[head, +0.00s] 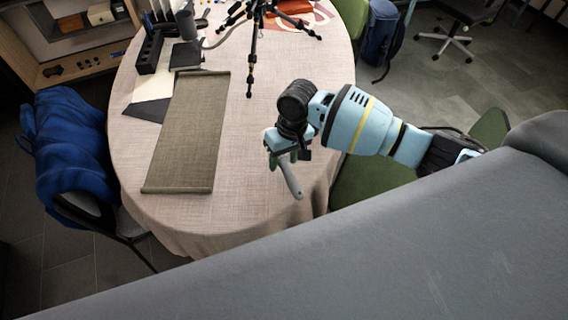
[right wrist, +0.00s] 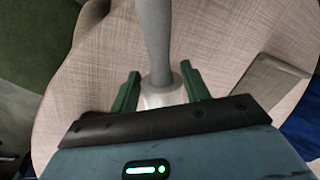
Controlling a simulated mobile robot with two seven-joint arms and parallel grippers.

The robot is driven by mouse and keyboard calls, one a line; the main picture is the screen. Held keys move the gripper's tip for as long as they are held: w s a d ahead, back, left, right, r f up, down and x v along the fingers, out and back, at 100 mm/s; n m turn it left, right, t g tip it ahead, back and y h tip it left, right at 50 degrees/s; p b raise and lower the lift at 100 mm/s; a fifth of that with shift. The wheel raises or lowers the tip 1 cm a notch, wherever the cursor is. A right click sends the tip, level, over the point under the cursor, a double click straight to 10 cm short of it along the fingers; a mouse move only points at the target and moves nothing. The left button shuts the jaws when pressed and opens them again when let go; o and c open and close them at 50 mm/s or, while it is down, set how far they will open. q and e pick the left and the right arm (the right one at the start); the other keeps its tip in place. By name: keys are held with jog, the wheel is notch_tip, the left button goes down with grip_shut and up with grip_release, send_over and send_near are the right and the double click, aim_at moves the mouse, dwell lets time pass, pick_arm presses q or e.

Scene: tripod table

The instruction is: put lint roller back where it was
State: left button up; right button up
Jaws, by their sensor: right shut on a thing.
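The lint roller (head: 292,181) has a grey handle and is in my right gripper (head: 281,158), above the right front part of the table in the head view. In the right wrist view the green fingers of my right gripper (right wrist: 160,75) are on both sides of the lint roller (right wrist: 154,35), at its pale, wider part. The grey handle runs up out of the top of that picture. The gripper partly hides the roller in the head view. My left gripper is in neither view.
The round cloth-covered table (head: 245,165) carries a grey-brown mat (head: 190,135), a black tripod (head: 252,60), a black holder (head: 150,52) and pale sheets (head: 155,87). Chairs stand around it, one with a blue jacket (head: 72,145). The cloth between mat and arm is clear.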

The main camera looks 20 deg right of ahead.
aim_at(286, 160)
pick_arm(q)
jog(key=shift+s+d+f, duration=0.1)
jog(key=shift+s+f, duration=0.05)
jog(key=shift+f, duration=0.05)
pick_arm(e)
jog(key=shift+f, duration=1.4)
jog(key=shift+s+f, duration=0.1)
jog(key=shift+f, duration=0.1)
jog(key=o, duration=1.1)
jog(key=shift+r, duration=0.1)
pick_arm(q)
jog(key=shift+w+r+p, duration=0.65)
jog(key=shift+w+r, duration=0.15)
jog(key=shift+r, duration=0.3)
pick_arm(e)
jog(key=shift+d+r, duration=0.35)
jog(key=shift+r, duration=1.65)
jog(key=shift+d+r, duration=0.35)
jog(key=shift+r, duration=1.65)
jog(key=shift+d+r, duration=0.35)
jog(key=shift+r, duration=1.65)
